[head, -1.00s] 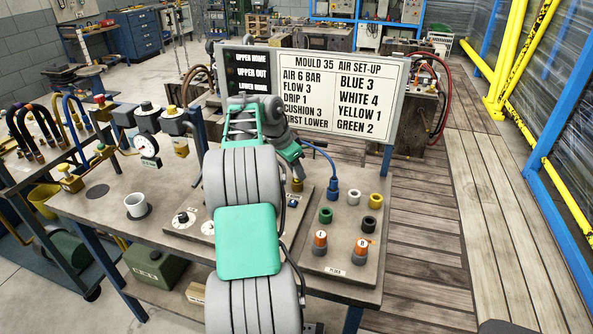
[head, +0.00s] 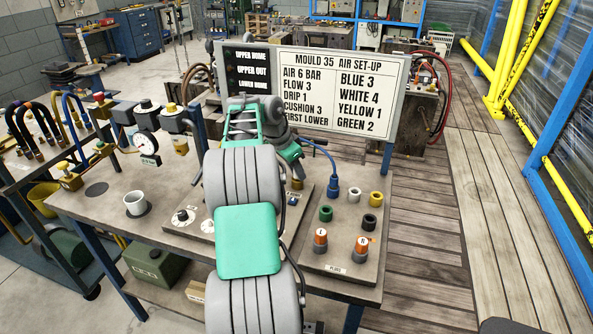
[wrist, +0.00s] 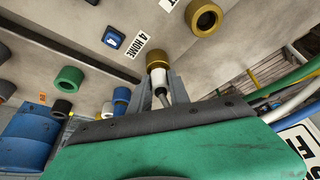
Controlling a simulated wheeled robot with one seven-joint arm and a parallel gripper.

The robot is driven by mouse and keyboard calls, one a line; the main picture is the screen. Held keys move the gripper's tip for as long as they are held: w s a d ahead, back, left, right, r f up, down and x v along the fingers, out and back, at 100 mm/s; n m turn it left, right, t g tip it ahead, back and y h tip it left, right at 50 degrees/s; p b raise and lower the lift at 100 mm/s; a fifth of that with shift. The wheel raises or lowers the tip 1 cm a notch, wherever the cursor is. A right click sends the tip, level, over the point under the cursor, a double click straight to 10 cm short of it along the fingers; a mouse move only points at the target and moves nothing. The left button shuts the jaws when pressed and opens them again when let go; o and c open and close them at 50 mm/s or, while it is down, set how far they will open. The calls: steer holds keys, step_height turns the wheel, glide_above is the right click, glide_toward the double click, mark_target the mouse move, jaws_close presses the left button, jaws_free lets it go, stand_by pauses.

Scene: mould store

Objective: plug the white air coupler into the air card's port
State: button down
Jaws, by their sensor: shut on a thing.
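In the wrist view my gripper (wrist: 160,80) is shut on the white coupler (wrist: 160,91), with one grey finger on each side and a dark stem running back from it. The coupler's front end meets a brass ring-shaped port (wrist: 157,58) in line with it. I cannot tell whether it touches or is seated. In the head view my arm hides the coupler and fingers; a brass port (head: 297,184) shows beside the arm. The set-up card (head: 337,92) reads "WHITE 4".
Another brass port (wrist: 203,17) is close by in the wrist view. On the bench's right board stand a blue coupler with its hose (head: 332,190), a white ring (head: 354,195), a yellow one (head: 376,199), a green one (head: 326,213) and a black one (head: 369,222).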

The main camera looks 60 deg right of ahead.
steer(key=c, duration=1.1)
jaws_free()
steer(key=shift+c, duration=0.2)
steer(key=shift+o, duration=0.3)
steer(key=o, duration=0.3)
steer(key=shift+o, duration=0.2)
step_height(320, 180, up, 8)
steer(key=p, duration=0.7)
steer(key=shift+f, duration=0.2)
